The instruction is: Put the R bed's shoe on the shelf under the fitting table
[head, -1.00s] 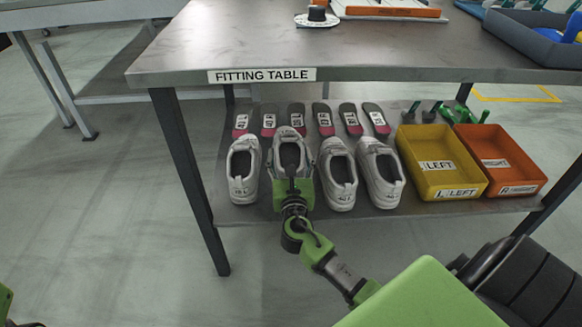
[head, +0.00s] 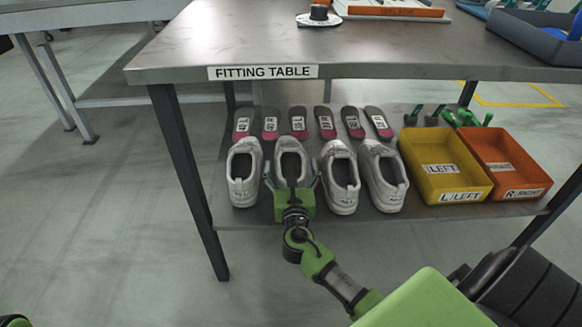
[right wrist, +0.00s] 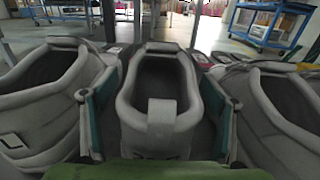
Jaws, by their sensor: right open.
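Several pale grey shoes stand in a row on the shelf (head: 268,217) under the fitting table (head: 400,62). My right gripper (head: 293,188) is at the second shoe from the left (head: 290,160), its fingers open on either side of that shoe's heel. In the right wrist view this shoe (right wrist: 158,90) stands upright between the open fingers, with gaps beside it. A neighbouring shoe is close on each side: the left one (head: 243,172) and the right one (head: 340,177). I cannot make out which shoe is the R bed's. At the lower left only a bit of green and black shows, too little to read.
Several numbered insoles (head: 298,124) lie behind the shoes. A yellow LEFT bin (head: 462,197) and an orange RIGHT bin (head: 523,194) stand right of them, with green-handled tools (head: 447,117) behind. A table leg (head: 190,180) bounds the shelf's left side.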

